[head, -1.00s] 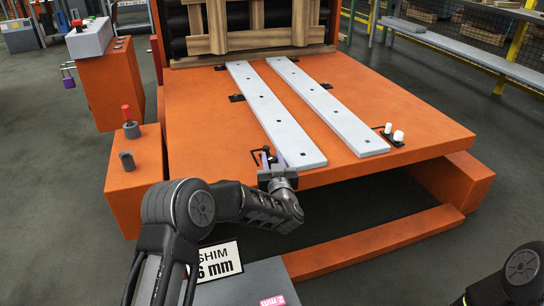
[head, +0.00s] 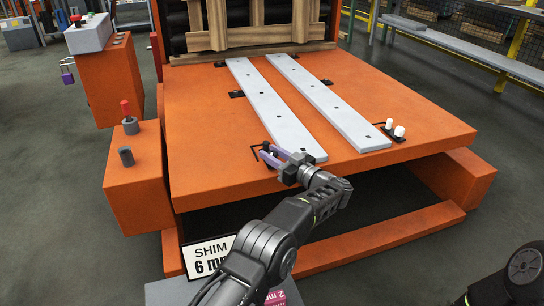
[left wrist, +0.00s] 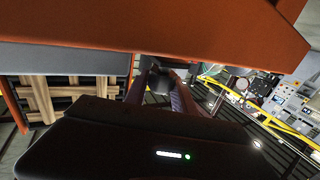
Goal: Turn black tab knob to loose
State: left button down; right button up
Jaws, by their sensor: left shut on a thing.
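The black tab knob (head: 266,146) is a small dark piece at the near left end of the left steel strip (head: 265,110), on the orange table. My left gripper (head: 274,154) reaches it from the front right, with its purple-grey fingers closed around it. The fingers hide most of the knob, so its exact angle is hard to tell. In the left wrist view the fingers (left wrist: 165,88) reach forward under an orange surface, and the knob is dark and unclear there. My right gripper is out of view.
A second steel strip (head: 325,100) lies parallel on the orange table (head: 215,150). A red-topped post (head: 129,121) and a dark knob (head: 126,156) stand on the left orange block. A "SHIM 6 mm" sign (head: 207,257) is below.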

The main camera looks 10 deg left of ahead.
aim_at(276, 156)
pick_arm(q)
jog(key=shift+r, duration=0.1)
dwell(0.3)
jog(key=c, duration=1.3)
grip_release()
jog(key=shift+c, duration=0.2)
jog(key=shift+s+d, duration=0.15)
jog(key=shift+d, duration=0.3)
jog(key=p+v, duration=0.3)
jog(key=v, duration=0.3)
jog(key=shift+s+d, duration=0.25)
jog(key=shift+d, duration=0.05)
